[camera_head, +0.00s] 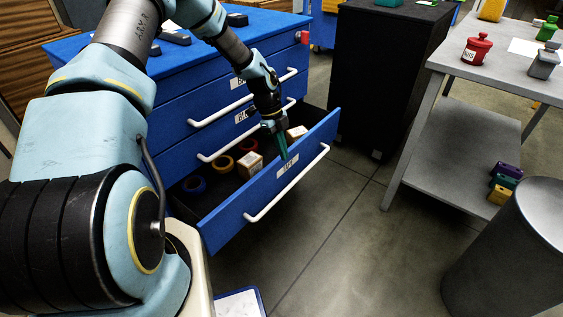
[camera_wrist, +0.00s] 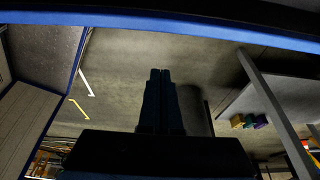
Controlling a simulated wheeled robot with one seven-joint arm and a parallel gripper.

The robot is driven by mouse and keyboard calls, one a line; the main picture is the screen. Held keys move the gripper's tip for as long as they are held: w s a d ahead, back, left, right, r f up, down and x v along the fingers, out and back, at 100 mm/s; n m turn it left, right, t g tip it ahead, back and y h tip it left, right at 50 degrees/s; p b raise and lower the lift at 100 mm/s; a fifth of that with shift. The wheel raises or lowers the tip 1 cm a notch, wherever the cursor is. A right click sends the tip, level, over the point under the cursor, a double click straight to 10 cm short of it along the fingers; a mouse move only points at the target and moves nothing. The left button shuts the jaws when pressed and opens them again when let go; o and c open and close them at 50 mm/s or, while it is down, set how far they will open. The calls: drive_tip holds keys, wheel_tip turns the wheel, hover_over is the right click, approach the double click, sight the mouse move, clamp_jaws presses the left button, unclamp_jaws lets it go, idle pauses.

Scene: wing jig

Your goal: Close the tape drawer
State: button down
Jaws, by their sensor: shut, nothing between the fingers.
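The tape drawer (camera_head: 318,146) is the bottom drawer of a blue cabinet. It is pulled well out, with a white bar handle (camera_head: 287,184) and a label on its front. Inside lie tape rolls (camera_head: 223,164) and small boxes (camera_head: 250,164). My gripper (camera_head: 283,155) is shut and empty, pointing down at the top edge of the drawer front, near the label; I cannot tell if it touches. In the wrist view my closed fingers (camera_wrist: 160,75) show dark against the floor.
The blue cabinet's upper drawers (camera_head: 215,115) are shut. A black cabinet (camera_head: 385,70) stands behind to the right. A grey table (camera_head: 500,75) with a lower shelf and a grey cylinder (camera_head: 510,255) stand at right.

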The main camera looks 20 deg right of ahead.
drive_tip(key=d+v, duration=0.1)
drive_tip(key=v, duration=0.4)
drive_tip(key=s+a+f+t+y+p, duration=0.1)
drive_tip(key=s+f+y, duration=0.15)
drive_tip(key=s, duration=0.25)
drive_tip(key=s+a+f+t+y, duration=0.1)
drive_tip(key=s+f+t+y, duration=0.1)
drive_tip(key=s+f, duration=0.15)
drive_tip(key=shift+s+r+t+p, duration=0.75)
drive_tip(key=shift+s+r+t, duration=0.95)
drive_tip(key=shift+r, duration=1.15)
hover_over(263, 183)
drive_tip(key=s+d, duration=0.1)
drive_tip(key=s, duration=0.1)
drive_tip(key=shift+d+f+p, duration=0.15)
drive_tip(key=shift+f+p, duration=0.2)
drive_tip(key=shift+f, duration=4.25)
